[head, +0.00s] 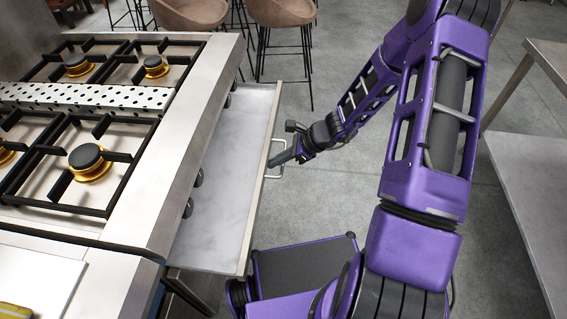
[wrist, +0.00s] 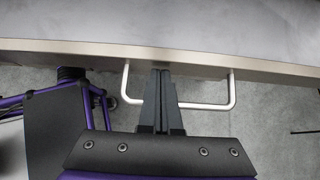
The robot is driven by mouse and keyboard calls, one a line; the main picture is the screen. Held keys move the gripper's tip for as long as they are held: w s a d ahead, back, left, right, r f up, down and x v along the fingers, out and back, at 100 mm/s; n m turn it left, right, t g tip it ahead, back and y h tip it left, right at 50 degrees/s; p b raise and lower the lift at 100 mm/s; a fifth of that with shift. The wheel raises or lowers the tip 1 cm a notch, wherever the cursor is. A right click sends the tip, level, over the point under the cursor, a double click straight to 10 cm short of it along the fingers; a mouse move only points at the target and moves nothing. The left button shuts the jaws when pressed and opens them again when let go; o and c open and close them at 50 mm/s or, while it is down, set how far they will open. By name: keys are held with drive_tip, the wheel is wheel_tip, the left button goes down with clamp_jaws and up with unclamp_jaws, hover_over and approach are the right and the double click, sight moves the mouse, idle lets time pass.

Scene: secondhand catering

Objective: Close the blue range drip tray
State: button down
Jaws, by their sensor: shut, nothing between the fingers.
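The drip tray (head: 225,170) is pulled out from the front of the range (head: 150,180) in the head view. It is a wide, shallow, empty tray with a pale grey floor; its colour does not look blue. Its front panel (wrist: 60,50) carries a pale bar handle (wrist: 215,106), which crosses the wrist view. My gripper (head: 275,163) is at the handle, outside the front panel. In the wrist view the closed fingers (wrist: 161,75) lie between the handle's two ends, with tips at the panel. Whether they touch it I cannot tell.
Gas burners (head: 88,162) with black grates top the range, and dark knobs (head: 188,208) line its front. Brown stools (head: 282,15) stand beyond the tray. A metal table (head: 530,170) is at the right. Grey floor (head: 350,190) lies between.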

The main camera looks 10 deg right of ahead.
drive_tip(key=b, duration=0.3)
approach(217, 162)
drive_tip(key=x, duration=0.5)
drive_tip(key=shift+a+f, duration=0.15)
drive_tip(key=shift+p, duration=0.35)
